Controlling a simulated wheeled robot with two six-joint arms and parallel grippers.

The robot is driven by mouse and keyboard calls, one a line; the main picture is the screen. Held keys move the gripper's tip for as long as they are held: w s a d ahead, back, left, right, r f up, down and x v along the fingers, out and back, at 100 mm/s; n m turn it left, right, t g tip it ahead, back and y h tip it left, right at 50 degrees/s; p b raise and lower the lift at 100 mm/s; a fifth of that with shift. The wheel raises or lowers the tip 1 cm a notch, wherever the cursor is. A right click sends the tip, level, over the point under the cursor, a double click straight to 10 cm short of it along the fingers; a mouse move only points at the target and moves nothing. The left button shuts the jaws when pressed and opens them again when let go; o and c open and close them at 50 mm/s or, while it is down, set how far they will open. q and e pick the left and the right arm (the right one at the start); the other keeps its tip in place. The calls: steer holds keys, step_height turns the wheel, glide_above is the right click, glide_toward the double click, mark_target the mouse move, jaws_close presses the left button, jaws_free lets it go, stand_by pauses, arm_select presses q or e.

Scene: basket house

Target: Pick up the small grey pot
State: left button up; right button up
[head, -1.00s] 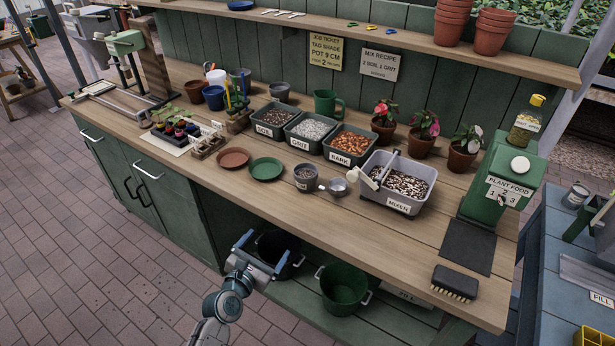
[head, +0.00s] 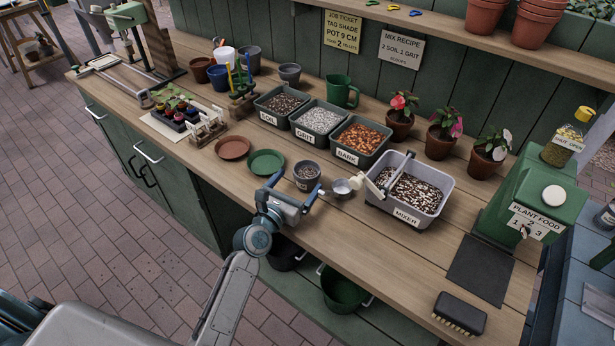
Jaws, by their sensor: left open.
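A small grey pot (head: 306,179) with dark speckled filling and a pale label stands upright near the front of the wooden bench. My left gripper (head: 295,184) is open and empty at the bench's front edge. Its two blue fingers point at the pot, one to the pot's left and one at its lower right. I cannot tell whether either finger touches it. Other grey pots stand at the back: a small one (head: 289,75) and a larger one (head: 249,60). My right gripper is not in view.
A metal scoop (head: 342,188) lies just right of the pot, beside the grey mixer tub (head: 408,212). A green saucer (head: 266,162) and a brown saucer (head: 233,148) are to the left. Soil, grit and bark bins stand behind.

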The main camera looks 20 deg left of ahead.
mark_target(313, 163)
arm_select(q)
steer(key=shift+w+d, duration=0.1)
steer(key=shift+w, duration=0.25)
steer(key=w, duration=0.3)
steer(key=w+d, duration=0.1)
steer(key=shift+w+d+r, duration=0.1)
steer(key=shift+w+r, duration=0.05)
steer(key=shift+r, duration=0.1)
steer(key=shift+w, duration=0.4)
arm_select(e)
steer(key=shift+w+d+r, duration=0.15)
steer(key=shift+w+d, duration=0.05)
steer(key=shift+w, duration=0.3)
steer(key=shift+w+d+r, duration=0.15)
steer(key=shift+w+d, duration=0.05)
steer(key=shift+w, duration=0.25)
arm_select(q)
steer(key=shift+s, duration=0.1)
steer(key=shift+c, duration=0.4)
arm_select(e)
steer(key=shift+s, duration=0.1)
arm_select(q)
steer(key=c, duration=1)
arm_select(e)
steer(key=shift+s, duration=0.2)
